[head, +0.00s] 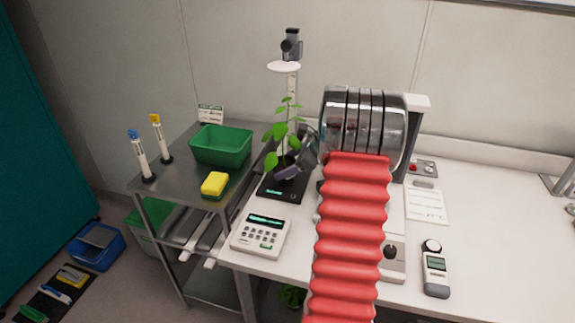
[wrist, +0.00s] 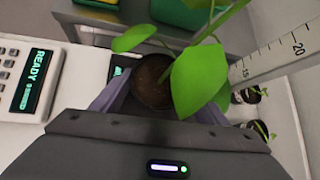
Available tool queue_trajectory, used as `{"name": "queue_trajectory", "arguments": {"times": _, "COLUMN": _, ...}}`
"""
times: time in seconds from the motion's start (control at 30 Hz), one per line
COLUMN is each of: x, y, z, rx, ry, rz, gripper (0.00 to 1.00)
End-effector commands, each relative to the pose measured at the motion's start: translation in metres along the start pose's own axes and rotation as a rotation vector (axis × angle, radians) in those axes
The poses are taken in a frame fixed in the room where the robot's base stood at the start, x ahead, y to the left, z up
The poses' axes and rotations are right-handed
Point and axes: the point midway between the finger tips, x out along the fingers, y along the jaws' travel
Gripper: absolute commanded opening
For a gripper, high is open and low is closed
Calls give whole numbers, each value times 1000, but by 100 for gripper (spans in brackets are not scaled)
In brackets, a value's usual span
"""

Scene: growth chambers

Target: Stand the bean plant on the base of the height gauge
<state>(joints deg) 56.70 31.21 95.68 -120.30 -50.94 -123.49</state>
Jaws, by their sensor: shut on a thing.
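The bean plant (head: 283,135) is upright, with green leaves and a dark pot. My gripper (head: 289,171) is shut on the pot, which also shows between the jaws in the wrist view (wrist: 152,82). The height gauge has a black base (head: 284,190) with a lit green display, a white ruled column (head: 292,83) and a dark slider with a white disc at the top. The pot is over the base, close in front of the column. The ruled column is right of the plant in the wrist view (wrist: 282,54). I cannot tell whether the pot touches the base.
A keypad unit (head: 262,234) reading READY stands in front of the gauge. Left is a steel cart with a green tub (head: 221,146), a yellow sponge (head: 215,183) and two tubes. Small potted seedlings (wrist: 250,94) stand beyond the column. A handheld meter (head: 435,271) lies right.

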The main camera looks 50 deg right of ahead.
Motion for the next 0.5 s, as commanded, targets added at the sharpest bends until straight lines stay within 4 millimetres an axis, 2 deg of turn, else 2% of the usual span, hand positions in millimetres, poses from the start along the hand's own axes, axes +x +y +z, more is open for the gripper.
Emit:
{"name": "queue_trajectory", "arguments": {"times": 0.03, "x": 0, "y": 0, "z": 0, "rx": 0, "ry": 0, "rz": -1, "gripper": 37}}
{"name": "queue_trajectory", "arguments": {"times": 0.07, "x": 0, "y": 0, "z": 0, "rx": 0, "ry": 0, "rz": 0, "gripper": 68}}
{"name": "queue_trajectory", "arguments": {"times": 0.33, "x": 0, "y": 0, "z": 0, "rx": 0, "ry": 0, "rz": 0, "gripper": 86}}
{"name": "queue_trajectory", "arguments": {"times": 0.5, "x": 0, "y": 0, "z": -1, "rx": 0, "ry": 0, "rz": 0, "gripper": 86}}
